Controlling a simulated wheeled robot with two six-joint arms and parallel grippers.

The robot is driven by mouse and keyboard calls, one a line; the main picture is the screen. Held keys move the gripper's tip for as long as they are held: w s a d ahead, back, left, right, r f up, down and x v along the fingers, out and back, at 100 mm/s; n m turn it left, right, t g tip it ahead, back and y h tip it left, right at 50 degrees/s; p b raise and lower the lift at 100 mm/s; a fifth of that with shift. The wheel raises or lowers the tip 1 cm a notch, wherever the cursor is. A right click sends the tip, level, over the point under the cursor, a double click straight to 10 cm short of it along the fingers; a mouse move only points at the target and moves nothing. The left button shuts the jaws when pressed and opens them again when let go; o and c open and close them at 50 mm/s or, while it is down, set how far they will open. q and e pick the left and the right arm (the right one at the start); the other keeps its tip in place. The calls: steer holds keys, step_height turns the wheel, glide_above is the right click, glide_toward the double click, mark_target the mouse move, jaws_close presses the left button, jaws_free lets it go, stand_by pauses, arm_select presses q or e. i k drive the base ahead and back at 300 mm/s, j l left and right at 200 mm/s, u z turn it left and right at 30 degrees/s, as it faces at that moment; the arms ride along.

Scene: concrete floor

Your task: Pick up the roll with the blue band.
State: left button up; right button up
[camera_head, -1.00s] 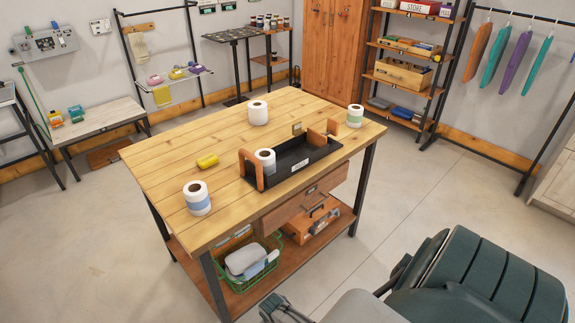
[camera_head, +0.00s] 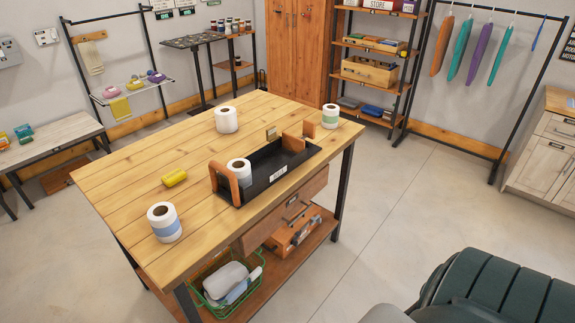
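The roll with the blue band (camera_head: 164,222) is white and stands upright near the table's left front edge. Another roll with a green band (camera_head: 330,116) stands at the table's far right corner. A plain white roll (camera_head: 226,120) stands near the back edge. Another white roll (camera_head: 239,172) stands inside the black tray (camera_head: 262,192), partly hidden by its wall; no band shows on it. Neither of my grippers is in view.
A yellow object (camera_head: 174,178) lies on the wooden table (camera_head: 125,180) behind the blue-banded roll. A drawer and a lower shelf with a green basket (camera_head: 205,303) are below. A dark green padded object, like a chair (camera_head: 500,290), is at bottom right. Floor between is clear.

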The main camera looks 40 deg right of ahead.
mark_target(163, 217)
steer(key=i+l+z, duration=0.1)
steer(key=i+z, duration=0.35)
steer(key=i+j+z, duration=0.1)
steer(key=i+z, duration=0.4)
steer(key=i, duration=0.15)
steer(key=i+u, duration=0.1)
steer(key=u, duration=0.65)
